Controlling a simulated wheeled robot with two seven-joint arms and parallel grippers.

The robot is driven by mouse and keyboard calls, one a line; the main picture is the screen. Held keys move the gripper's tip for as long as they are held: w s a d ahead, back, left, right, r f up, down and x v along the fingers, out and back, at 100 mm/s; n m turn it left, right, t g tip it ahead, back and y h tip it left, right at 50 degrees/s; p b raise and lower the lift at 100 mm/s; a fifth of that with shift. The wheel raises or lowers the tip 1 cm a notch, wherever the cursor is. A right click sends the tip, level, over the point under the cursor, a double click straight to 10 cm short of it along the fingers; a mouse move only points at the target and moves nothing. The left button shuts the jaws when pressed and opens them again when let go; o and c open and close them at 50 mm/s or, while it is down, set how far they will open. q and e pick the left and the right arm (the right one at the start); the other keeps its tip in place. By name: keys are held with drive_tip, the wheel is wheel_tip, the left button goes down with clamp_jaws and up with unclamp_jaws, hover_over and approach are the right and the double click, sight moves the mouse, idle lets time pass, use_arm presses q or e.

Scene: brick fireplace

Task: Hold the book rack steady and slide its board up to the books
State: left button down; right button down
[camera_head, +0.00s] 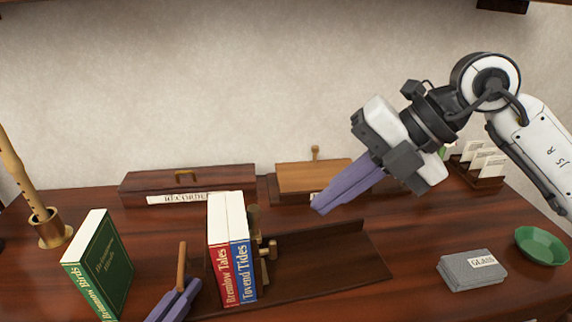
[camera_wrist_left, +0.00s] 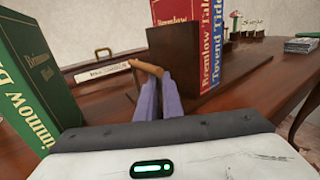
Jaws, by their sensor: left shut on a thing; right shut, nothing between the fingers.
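The book rack has a long dark wooden base (camera_head: 335,265). A red book (camera_head: 221,262) and a blue book (camera_head: 240,262) stand upright at its left. The sliding board (camera_head: 254,222), with a brass-coloured knob (camera_head: 268,251), stands close to the right of the blue book; I cannot tell whether they touch. The rack's dark end panel (camera_wrist_left: 172,58) shows left of the books in the left wrist view. My left gripper (camera_head: 178,290) is shut on a light brown handle (camera_wrist_left: 147,67) by that panel. My right gripper (camera_head: 320,209) is shut and empty, above the rack and right of the board.
A green book (camera_head: 105,262) stands at the left, near a brass holder (camera_head: 48,230) with a flute. Two wooden boxes (camera_head: 187,183) (camera_head: 310,178) stand behind. A grey card stack (camera_head: 470,270), green bowl (camera_head: 541,246) and card holder (camera_head: 478,178) are at the right.

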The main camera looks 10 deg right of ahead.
use_arm(q)
drive_tip(key=shift+a, duration=0.1)
drive_tip(key=c, duration=1.8)
unclamp_jaws()
drive_tip(key=shift+c, duration=0.2)
